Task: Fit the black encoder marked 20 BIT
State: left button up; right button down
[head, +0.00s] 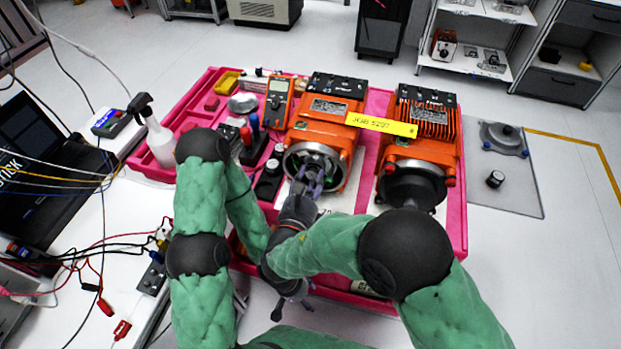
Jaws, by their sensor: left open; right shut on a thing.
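The orange servo motor on the left (328,110) has its round open end facing me. My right gripper (314,178) is at that opening, shut on a small part that its fingers mostly hide. I cannot read any marking on the part. A black cylindrical piece (268,183) stands on the pink tray to the left of this motor; its marking is not legible. My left gripper (292,303) is open and empty, low by the tray's front edge, below my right gripper and apart from the motor.
A second orange motor (425,120) with a black end cover stands to the right. A yellow label (381,124) spans both motors. The pink tray (455,225) also holds an orange multimeter (278,100). A spray bottle (160,140) is at left. A grey mat (510,190) holds a black knob-like piece (495,179).

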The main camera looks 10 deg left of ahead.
jog(key=c, duration=0.6)
grip_release()
jog(key=shift+w, duration=0.1)
jog(key=shift+c, duration=0.2)
jog(key=shift+c, duration=0.4)
jog(key=s+p, duration=0.1)
jog(key=s, duration=0.6)
jog(key=shift+s+a+p, duration=0.15)
jog(key=shift+s+p, duration=0.15)
jog(key=shift+p, duration=0.1)
jog(key=shift+s, duration=0.1)
